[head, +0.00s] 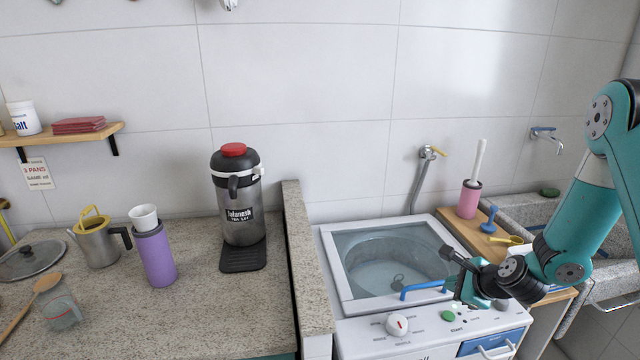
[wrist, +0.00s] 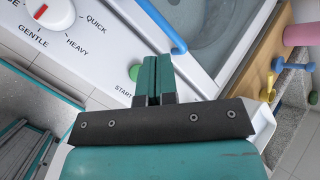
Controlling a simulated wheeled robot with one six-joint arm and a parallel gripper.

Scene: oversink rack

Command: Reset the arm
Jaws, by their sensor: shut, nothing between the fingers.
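My gripper (head: 462,299) is over the front right part of the washing machine's control panel (head: 425,325), beside the blue lid handle (head: 425,288). In the wrist view, its two teal fingers (wrist: 152,80) are together with nothing between them. The fingertips show close to the green start button (wrist: 134,72), but I cannot tell the gap to the panel. My teal arm reaches in from the right.
The washer's glass lid (head: 385,260) is closed. To its right, a wooden board (head: 470,238) holds a pink brush holder (head: 469,200), a blue plunger-like item (head: 489,218) and a yellow item (head: 506,240). A stone sink (head: 510,210) lies behind my arm. The counter (head: 210,310) at left holds a drink dispenser (head: 240,205).

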